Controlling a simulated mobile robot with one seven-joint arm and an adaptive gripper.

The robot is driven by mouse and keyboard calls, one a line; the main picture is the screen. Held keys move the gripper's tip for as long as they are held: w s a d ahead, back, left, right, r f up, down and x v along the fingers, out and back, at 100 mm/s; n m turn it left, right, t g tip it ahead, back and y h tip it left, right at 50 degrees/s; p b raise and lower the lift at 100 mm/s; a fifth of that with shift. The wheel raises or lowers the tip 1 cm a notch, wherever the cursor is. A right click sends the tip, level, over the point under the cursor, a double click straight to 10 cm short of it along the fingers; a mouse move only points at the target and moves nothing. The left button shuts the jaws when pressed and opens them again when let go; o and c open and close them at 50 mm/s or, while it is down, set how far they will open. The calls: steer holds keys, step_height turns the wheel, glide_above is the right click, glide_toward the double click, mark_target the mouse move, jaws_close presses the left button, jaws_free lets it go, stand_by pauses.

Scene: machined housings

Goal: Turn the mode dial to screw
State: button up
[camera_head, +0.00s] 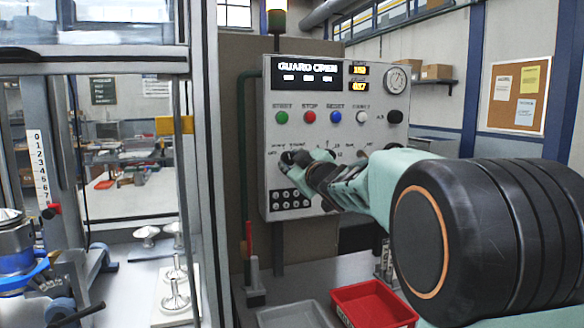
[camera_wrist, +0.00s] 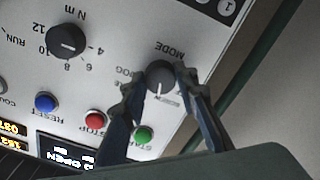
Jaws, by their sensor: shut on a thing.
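The mode dial (camera_wrist: 160,77) is a round dark grey knob with a white pointer line, on the grey control panel (camera_head: 268,98). In the wrist view its pointer aims down the picture, towards a small blurred label that may read SCREW. The labels MODE and JOG show beside it; other labels are partly hidden by the fingers. My gripper (camera_wrist: 161,80) is shut on the mode dial, with one finger on each side of it. In the head view my gripper (camera_head: 294,160) is at the panel's left side and hides most of the dial.
Green (camera_head: 282,117), red (camera_head: 310,117) and blue (camera_head: 336,117) buttons sit in a row above my gripper. A torque dial (camera_wrist: 66,41) marked N m is beside the mode dial. The display (camera_head: 307,68) reads GUARD OPEN. A red tray (camera_head: 372,303) stands on the bench below.

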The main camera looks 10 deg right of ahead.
steer(key=shift+n, duration=0.6)
steer(key=o, duration=1.2)
steer(key=shift+c, duration=0.2)
steer(key=s+d, duration=0.1)
steer(key=s, duration=0.6)
steer(key=shift+s+d, duration=0.2)
steer(key=shift+r, duration=0.1)
